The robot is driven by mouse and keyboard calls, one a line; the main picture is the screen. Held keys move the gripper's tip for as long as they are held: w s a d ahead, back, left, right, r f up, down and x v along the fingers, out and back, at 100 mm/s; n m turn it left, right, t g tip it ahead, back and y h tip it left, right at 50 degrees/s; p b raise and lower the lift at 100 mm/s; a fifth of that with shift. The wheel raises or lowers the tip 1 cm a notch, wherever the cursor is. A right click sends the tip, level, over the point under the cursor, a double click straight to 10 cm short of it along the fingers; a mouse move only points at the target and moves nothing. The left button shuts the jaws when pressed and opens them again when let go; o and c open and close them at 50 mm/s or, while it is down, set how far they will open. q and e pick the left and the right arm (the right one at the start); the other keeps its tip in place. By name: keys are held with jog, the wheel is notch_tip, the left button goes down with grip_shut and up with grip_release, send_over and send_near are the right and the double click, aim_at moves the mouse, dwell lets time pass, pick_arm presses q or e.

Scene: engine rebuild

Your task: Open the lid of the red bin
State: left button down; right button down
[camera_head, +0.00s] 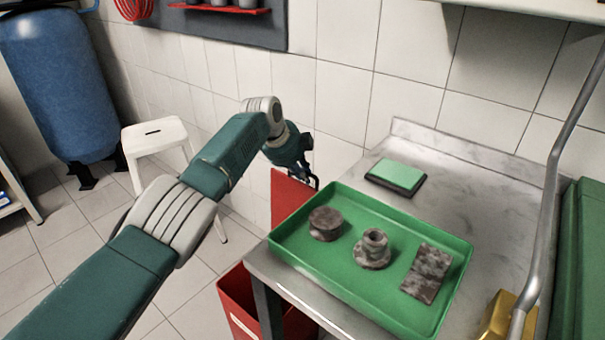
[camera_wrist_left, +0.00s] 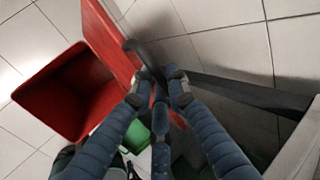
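The red bin (camera_head: 240,305) stands on the floor beside the metal table. Its red lid (camera_head: 289,196) is raised and stands steeply up. In the left wrist view the bin's open mouth (camera_wrist_left: 68,92) shows, with the lid (camera_wrist_left: 108,42) tilted up from it. My left gripper (camera_head: 312,180) is at the lid's upper right edge. In the left wrist view its blue fingers (camera_wrist_left: 160,88) come close together over the lid's edge. I cannot tell whether they touch or grip it. My right gripper is not in view.
The table (camera_head: 470,205) holds a green tray (camera_head: 340,280) with dirty metal parts, close to the lid, and a green-topped pad (camera_head: 397,176). A white stool (camera_head: 155,138) and a blue tank (camera_head: 60,85) stand behind my left arm. A dark bar (camera_wrist_left: 250,95) lies near the fingers.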

pick_arm(q)
jog(key=c, duration=1.7)
grip_release()
jog(key=shift+r, duration=0.15)
jog(key=v, duration=1.2)
